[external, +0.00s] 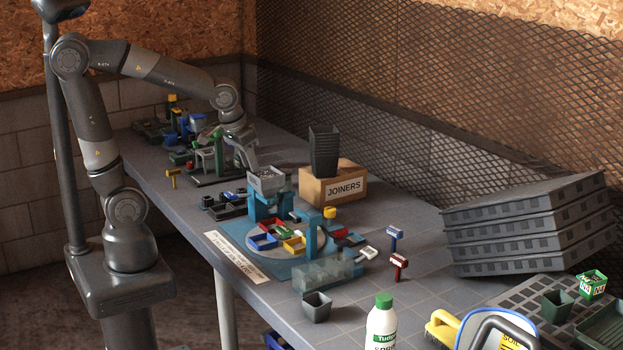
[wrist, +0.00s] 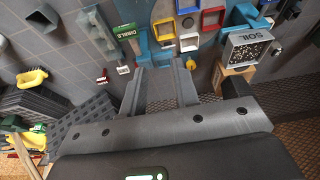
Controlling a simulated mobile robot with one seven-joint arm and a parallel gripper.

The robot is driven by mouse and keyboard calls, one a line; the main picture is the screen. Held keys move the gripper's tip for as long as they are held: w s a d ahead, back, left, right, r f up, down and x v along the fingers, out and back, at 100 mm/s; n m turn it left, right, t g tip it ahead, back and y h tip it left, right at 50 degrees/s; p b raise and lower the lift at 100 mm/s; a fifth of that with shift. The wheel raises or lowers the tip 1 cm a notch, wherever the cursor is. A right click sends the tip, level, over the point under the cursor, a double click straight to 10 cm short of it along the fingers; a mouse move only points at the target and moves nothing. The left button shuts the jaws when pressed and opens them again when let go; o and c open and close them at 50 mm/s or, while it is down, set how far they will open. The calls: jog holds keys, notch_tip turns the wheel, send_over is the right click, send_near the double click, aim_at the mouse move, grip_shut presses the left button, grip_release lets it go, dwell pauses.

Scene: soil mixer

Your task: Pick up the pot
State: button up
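Several pots show, and I cannot tell which one the task means. A small dark square pot (external: 317,306) stands upright near the front edge of the table. A tall stack of black pots (external: 324,150) stands on the cardboard box marked JOINERS (external: 332,187). A dark green pot (external: 557,306) stands at the lower right. My gripper (wrist: 160,68) shows two grey fingers apart with no object visible between them. In the external view, my wrist is above the back left of the bench, left of the box and away from the small pot.
A blue mixer station (external: 272,268) with coloured trays and a soil hopper (external: 267,180) fills the middle. A white bottle (external: 381,326) stands at the front. Stacked black trays (external: 530,228) are at the right. Some tabletop (external: 415,205) is clear beyond the station.

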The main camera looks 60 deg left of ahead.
jog(key=w+d+f+g, duration=0.1)
jog(key=w+d+f, duration=0.1)
jog(key=d+f, duration=0.4)
jog(key=w+d+f+g, duration=0.1)
jog(key=w+d+f, duration=0.15)
jog(key=d, duration=0.55)
jog(key=g+h, duration=0.1)
jog(key=g, duration=0.1)
send_near(310, 302)
jog(key=shift+n, duration=0.4)
jog(key=f, duration=1)
jog(key=shift+w+d+f, duration=0.1)
jog(key=shift+d, duration=0.2)
jog(key=shift+c, duration=0.6)
grip_shut()
